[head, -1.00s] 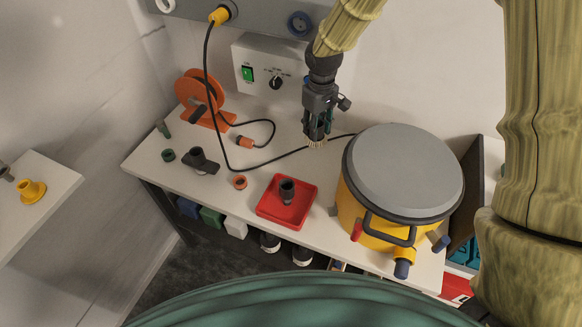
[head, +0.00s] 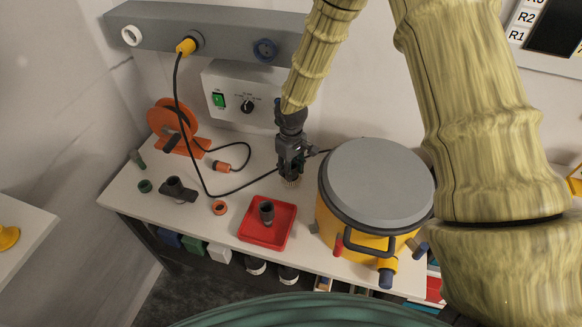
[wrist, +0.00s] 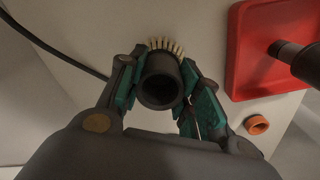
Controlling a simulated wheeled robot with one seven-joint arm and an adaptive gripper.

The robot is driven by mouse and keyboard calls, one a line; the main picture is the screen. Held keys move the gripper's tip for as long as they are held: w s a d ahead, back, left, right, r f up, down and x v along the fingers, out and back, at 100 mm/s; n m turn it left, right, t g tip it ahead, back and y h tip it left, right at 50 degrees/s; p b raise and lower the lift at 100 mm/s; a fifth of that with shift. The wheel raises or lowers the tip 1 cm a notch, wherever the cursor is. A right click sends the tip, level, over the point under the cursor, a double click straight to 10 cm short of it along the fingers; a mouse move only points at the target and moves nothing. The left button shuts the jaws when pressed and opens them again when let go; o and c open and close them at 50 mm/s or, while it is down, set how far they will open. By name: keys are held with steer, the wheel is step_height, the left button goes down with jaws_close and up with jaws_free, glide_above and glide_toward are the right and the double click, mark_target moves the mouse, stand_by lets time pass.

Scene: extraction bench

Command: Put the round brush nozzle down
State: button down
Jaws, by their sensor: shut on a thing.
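The round brush nozzle (wrist: 161,83) is a dark grey tube with a ring of pale bristles, seen in the wrist view between the green finger pads. My gripper (wrist: 160,95) is shut on it. In the head view my gripper (head: 290,172) points down over the bench, between the red tray and the yellow drum. The nozzle's bristles (head: 291,182) show just below the fingertips, close to the bench top. I cannot tell whether they touch it.
A red tray (head: 281,239) holding a dark nozzle (head: 267,210) is to the left and front. The yellow drum (head: 330,222) with a grey lid stands close on the right. A black cable (head: 196,160) runs behind. An orange ring (head: 219,207) and dark floor nozzle (head: 177,189) lie left.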

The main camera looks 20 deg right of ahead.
steer(key=shift+f, duration=0.2)
steer(key=c, duration=1)
jaws_free()
step_height(320, 180, up, 12)
steer(key=b, duration=0.2)
steer(key=shift+r, duration=0.2)
